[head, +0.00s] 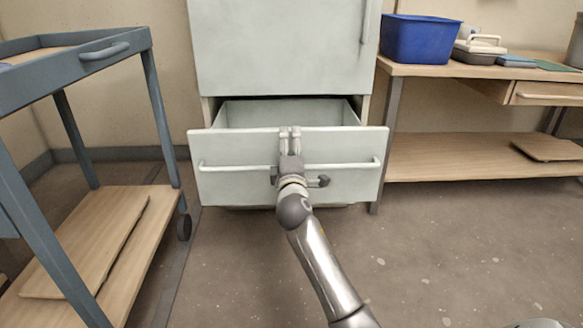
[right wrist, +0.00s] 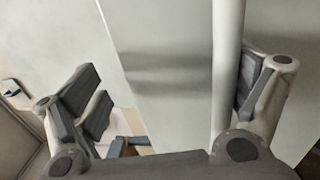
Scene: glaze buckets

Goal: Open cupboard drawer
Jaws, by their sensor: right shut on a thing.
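The cupboard (head: 280,50) is pale grey-green and stands in the middle of the head view. Its bottom drawer (head: 235,180) is pulled out, and its empty-looking inside shows behind the front panel. A long horizontal bar handle (head: 345,166) runs across the drawer front. My right gripper (head: 290,138) is at the middle of this front, shut on the handle. In the right wrist view the handle bar (right wrist: 228,70) runs upright beside one finger pad; the exact contact is partly hidden. My left gripper is not in view.
A blue-grey trolley (head: 75,65) stands at the left, close to the drawer. A wooden workbench (head: 440,70) with a blue bin (head: 420,40) and several small items stands at the right. The floor (head: 440,250) in front is clear.

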